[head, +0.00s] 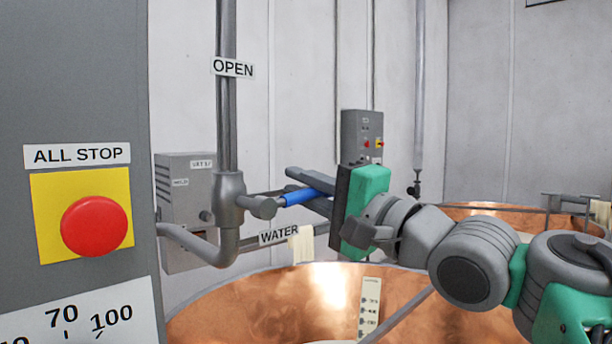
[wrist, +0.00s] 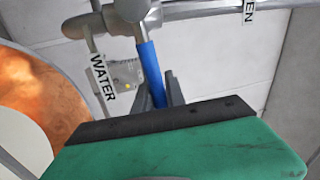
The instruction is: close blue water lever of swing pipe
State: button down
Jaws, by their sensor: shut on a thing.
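The blue water lever (head: 300,196) sticks out sideways to the right from the grey valve (head: 229,198) of the swing pipe in the head view. It points nearly level, toward my gripper. My gripper (head: 306,187) reaches in from the right, its fingers shut on the lever's outer part. In the wrist view the blue lever (wrist: 150,66) runs down from the valve body, and its end goes between my dark fingers (wrist: 160,96). The far end of the lever is hidden by the fingers and palm. An OPEN label (head: 233,67) is on the upright pipe, and a WATER label (head: 279,236) is on the lower pipe.
A grey panel with a red ALL STOP button (head: 95,225) stands close at the left. Open copper vats (head: 330,290) lie below and right. Grey control boxes (head: 362,135) stand behind. Bare wall shows above my arm.

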jog(key=shift+w+f+m, duration=0.1)
jog(key=shift+f+m, duration=0.35)
jog(key=shift+m, duration=0.15)
jog(key=shift+f, duration=0.1)
jog(key=c, duration=1.4)
grip_release()
jog(key=shift+w+d, duration=0.1)
jog(key=shift+d, duration=0.1)
jog(key=shift+a, duration=0.1)
jog(key=shift+b+v, duration=1.25)
jog(key=shift+v, duration=2.7)
jog(key=shift+a, duration=0.1)
